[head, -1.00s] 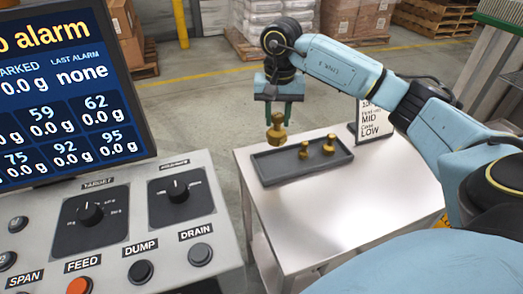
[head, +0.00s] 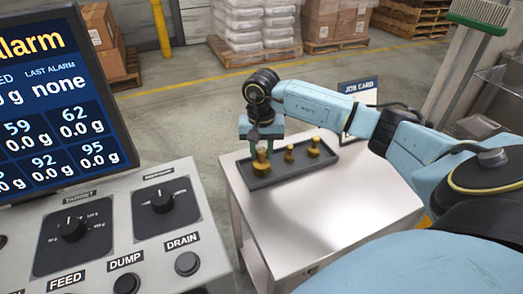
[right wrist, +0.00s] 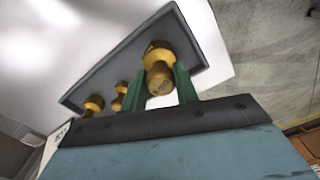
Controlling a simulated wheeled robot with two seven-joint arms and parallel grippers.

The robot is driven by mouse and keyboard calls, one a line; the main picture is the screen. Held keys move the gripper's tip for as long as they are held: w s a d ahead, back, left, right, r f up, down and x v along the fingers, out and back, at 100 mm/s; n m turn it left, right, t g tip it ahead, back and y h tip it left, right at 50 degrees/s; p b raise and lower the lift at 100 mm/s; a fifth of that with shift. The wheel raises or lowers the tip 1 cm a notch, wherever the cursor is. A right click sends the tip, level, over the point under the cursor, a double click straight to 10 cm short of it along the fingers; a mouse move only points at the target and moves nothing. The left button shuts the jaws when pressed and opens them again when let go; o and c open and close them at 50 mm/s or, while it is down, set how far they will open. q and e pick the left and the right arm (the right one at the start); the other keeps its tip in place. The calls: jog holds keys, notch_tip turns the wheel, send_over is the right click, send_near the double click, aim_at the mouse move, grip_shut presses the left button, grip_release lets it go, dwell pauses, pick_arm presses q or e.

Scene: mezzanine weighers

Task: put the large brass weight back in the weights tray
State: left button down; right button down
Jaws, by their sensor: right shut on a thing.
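The large brass weight (head: 261,166) is upright at the left end of the dark grey weights tray (head: 297,174). My right gripper (head: 261,148) is above it, pointing down, with its green fingers closed on the weight's upper part. In the right wrist view the weight (right wrist: 158,75) sits between the two fingers, over the tray's wide end (right wrist: 165,22). I cannot tell whether its base touches the tray floor. Two smaller brass weights, a small one (head: 289,154) and a medium one (head: 314,148), stand in the tray to the right. My left gripper is not in view.
The tray lies on a pale metal table (head: 330,205), whose front part is bare. A job card stand (head: 358,92) is behind it at the right. A control panel (head: 120,225) with knobs and a screen (head: 60,110) fill the left.

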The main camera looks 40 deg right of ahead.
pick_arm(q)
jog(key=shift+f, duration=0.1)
pick_arm(e)
jog(key=c, duration=1.5)
grip_release()
jog(key=shift+f, duration=0.15)
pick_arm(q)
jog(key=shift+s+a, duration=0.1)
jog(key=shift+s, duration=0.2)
pick_arm(e)
jog(key=o, duration=0.4)
jog(key=shift+r, duration=0.2)
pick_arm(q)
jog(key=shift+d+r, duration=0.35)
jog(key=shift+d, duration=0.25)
pick_arm(e)
jog(key=shift+r, duration=6.05)
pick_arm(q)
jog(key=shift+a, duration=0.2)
pick_arm(e)
jog(key=shift+f, duration=0.1)
